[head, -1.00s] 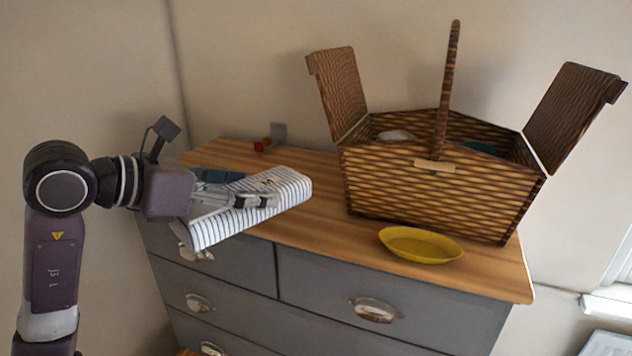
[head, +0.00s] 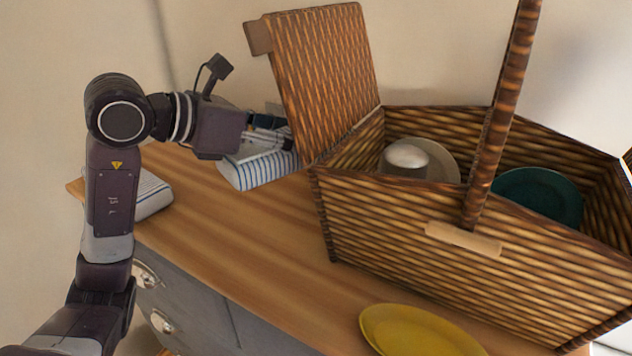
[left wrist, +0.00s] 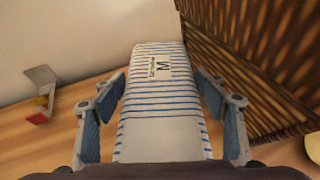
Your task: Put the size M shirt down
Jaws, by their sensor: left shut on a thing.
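The size M shirt (left wrist: 165,90) is folded, white with blue stripes, and its M label shows in the left wrist view. In the head view it (head: 262,170) is over the back of the wooden dresser top (head: 225,225), beside the basket's raised left lid. My left gripper (left wrist: 165,110) is shut on it, with a finger along each side. I cannot tell if the shirt touches the dresser top. My right gripper is not in view.
A wicker basket (head: 400,225) with raised lids holds a white cup (head: 405,158) and a teal plate (head: 538,195). A yellow dish (head: 415,335) is in front. Another striped cloth (head: 152,198) lies at the left edge. A small red item (left wrist: 40,117) is near the wall.

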